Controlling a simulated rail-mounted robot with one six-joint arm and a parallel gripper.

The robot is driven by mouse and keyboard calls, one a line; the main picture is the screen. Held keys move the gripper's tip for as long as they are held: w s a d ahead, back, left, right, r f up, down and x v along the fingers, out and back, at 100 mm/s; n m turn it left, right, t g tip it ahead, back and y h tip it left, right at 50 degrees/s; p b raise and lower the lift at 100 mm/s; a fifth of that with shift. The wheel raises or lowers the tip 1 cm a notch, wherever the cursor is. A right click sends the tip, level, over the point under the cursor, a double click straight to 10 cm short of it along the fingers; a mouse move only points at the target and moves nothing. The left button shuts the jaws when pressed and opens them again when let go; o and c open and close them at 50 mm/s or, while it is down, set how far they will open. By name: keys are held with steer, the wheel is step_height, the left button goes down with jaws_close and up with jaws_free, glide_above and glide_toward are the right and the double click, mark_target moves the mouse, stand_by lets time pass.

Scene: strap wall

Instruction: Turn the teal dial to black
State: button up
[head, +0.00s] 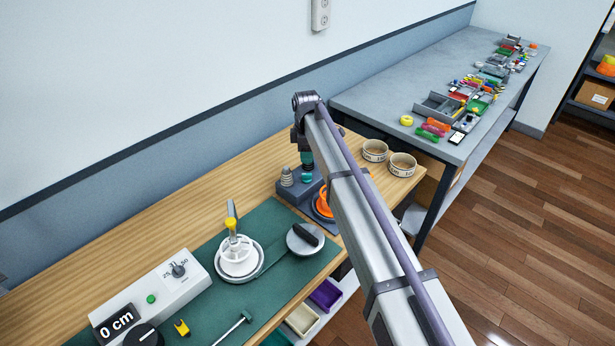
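A small teal piece (307,160), which may be the teal dial, shows directly below my gripper (304,147) at the right part of the wooden bench. It stands over a dark grey block (291,197) that also carries a light grey ribbed cone (287,177). My gripper points down at the teal piece. The fingers are small, dark and partly hidden by my arm, so I cannot tell if they are open or touch it. No black mark for the dial can be made out at this size.
A white control box (133,303) with a grey knob and green button stands at the left on a green mat (205,262). Two bowls (402,165) stand to the right.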

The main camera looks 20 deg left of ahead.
mark_target(307, 174)
step_height(307, 174, down, 9)
steer(key=b, duration=0.7)
steer(key=shift+r, duration=0.2)
steer(key=shift+w+r, duration=0.1)
steer(key=shift+r, duration=0.05)
jaws_close()
